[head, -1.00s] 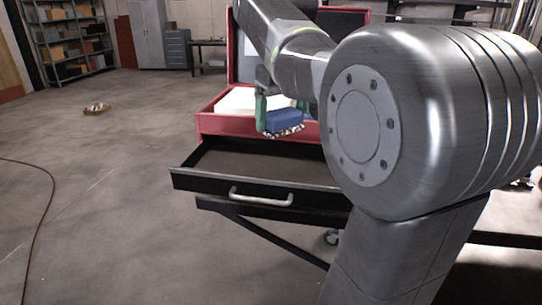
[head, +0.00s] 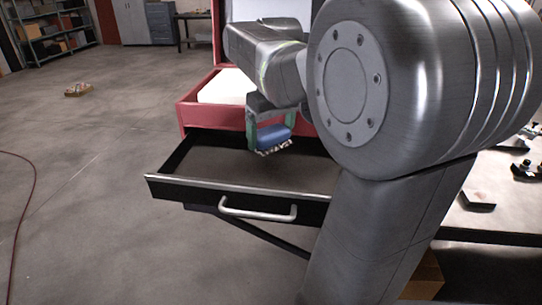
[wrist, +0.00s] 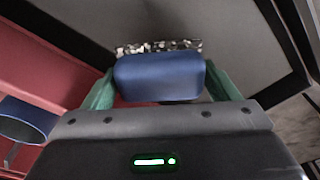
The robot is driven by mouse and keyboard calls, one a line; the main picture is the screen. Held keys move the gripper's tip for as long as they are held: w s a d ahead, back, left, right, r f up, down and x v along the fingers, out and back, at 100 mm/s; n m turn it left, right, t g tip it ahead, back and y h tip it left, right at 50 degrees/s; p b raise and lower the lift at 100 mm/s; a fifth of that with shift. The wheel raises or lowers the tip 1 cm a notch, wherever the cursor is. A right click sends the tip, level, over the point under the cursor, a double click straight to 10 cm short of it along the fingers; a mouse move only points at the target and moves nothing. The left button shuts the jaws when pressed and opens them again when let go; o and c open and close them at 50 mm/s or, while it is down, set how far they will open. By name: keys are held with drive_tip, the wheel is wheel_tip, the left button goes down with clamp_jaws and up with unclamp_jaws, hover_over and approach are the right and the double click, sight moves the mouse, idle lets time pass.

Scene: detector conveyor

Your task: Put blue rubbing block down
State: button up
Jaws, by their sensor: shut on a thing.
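The blue rubbing block (head: 273,134) has a blue top and a speckled pale underside. My gripper (head: 268,134) is shut on it, with a green finger on each side. In the wrist view the block (wrist: 160,78) sits between the green fingers of my gripper (wrist: 160,88). It is held above the open black drawer (head: 165,187), and I see no contact with the drawer floor. The drawer floor below looks bare where it shows. My arm hides the drawer's right end.
A red chest (head: 190,118) with a white surface stands behind the drawer. A blue cup-like thing (wrist: 22,122) shows at the left of the wrist view. A workbench with dark parts (head: 478,199) is at the right. A small item (head: 78,90) lies on the floor.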

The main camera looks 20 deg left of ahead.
sight(271, 168)
drive_tip(key=shift+f, duration=3.15)
drive_tip(key=shift+f, duration=0.2)
drive_tip(key=o, duration=0.6)
drive_tip(key=shift+r, duration=0.1)
drive_tip(key=r, duration=0.4)
drive_tip(key=d+r, duration=0.1)
drive_tip(key=r, duration=0.7)
drive_tip(key=shift+s+d+r, duration=0.1)
drive_tip(key=shift+s+d, duration=0.05)
drive_tip(key=shift+s, duration=0.25)
